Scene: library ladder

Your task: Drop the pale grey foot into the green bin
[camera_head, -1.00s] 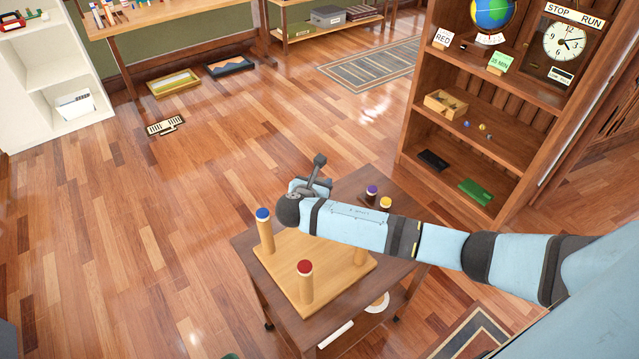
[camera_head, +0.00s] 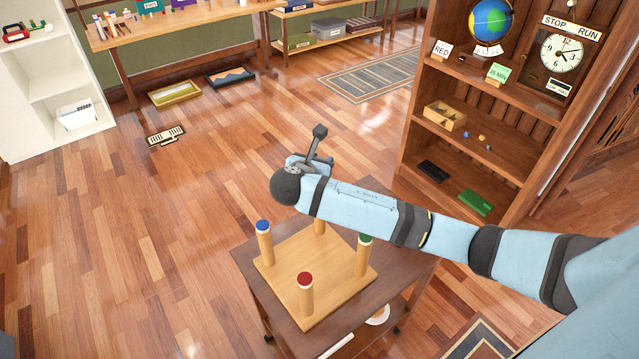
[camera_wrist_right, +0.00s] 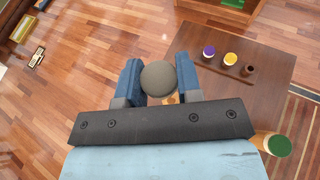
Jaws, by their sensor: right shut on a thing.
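In the right wrist view my right gripper (camera_wrist_right: 158,76) is shut on a rounded grey thing (camera_wrist_right: 159,78), which looks like the foot, held between its two blue fingers. In the head view my right arm reaches in from the right over the back of a trolley; its wrist hides the fingers and the held thing. I cannot make out a clear green bin. A flat green thing (camera_head: 476,202) lies on the bookcase's bottom shelf, and I cannot tell whether it is a bin. My left gripper is not in view.
The brown trolley (camera_head: 254,283) carries a wooden board (camera_head: 315,288) with blue-, red- and green-topped pegs standing on it. Purple (camera_wrist_right: 208,51) and yellow (camera_wrist_right: 230,58) topped pegs stand near a small brown peg (camera_wrist_right: 249,70). The bookcase (camera_head: 412,135) is at right. Floor at left is open.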

